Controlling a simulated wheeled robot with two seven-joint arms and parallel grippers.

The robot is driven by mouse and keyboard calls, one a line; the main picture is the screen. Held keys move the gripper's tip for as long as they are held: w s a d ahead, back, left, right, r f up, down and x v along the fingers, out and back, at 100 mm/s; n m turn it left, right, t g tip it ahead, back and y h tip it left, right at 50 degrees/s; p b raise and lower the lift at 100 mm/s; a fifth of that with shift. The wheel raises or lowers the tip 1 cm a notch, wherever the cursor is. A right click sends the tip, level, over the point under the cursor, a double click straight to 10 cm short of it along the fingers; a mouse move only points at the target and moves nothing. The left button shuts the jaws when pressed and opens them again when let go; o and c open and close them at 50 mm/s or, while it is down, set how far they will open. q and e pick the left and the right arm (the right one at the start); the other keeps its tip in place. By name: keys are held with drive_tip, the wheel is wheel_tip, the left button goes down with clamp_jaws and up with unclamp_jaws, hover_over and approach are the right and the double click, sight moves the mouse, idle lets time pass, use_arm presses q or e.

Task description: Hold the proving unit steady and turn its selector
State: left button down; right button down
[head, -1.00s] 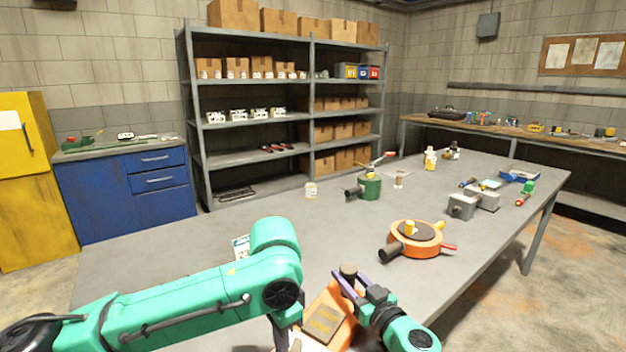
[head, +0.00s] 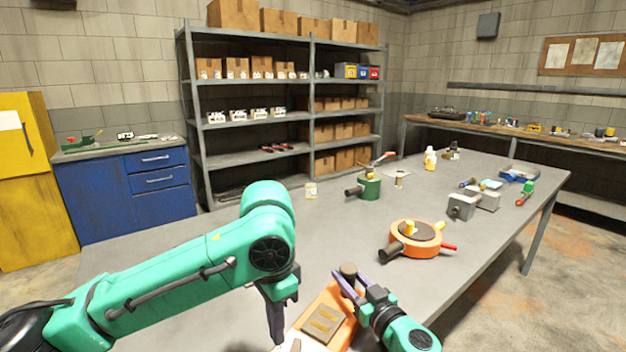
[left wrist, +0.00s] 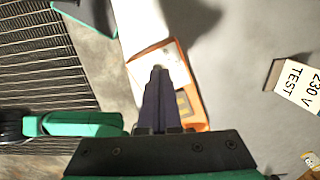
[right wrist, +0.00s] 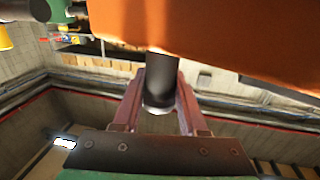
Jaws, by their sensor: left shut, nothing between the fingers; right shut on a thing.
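The proving unit is an orange body (head: 325,312) with a grey panel, at the near edge of the table. Its lower part is cut off by the head view's bottom edge. My right gripper (head: 347,283) is shut on a dark round stub (right wrist: 160,80) that sticks out of the orange body. My left gripper (head: 277,335) is shut and empty, pointing down beside the unit's left side. In the left wrist view its closed fingers (left wrist: 158,75) lie over the unit's white and orange face (left wrist: 187,82). I cannot make out the selector clearly.
An orange round device (head: 415,240) with a black handle stands right of the unit. A green device (head: 369,187) and grey boxes (head: 462,206) are farther back. The table's left part is clear.

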idle(0.3)
drive_tip(key=shift+c, duration=1.8)
unclamp_jaws()
drive_tip(key=shift+s, duration=0.1)
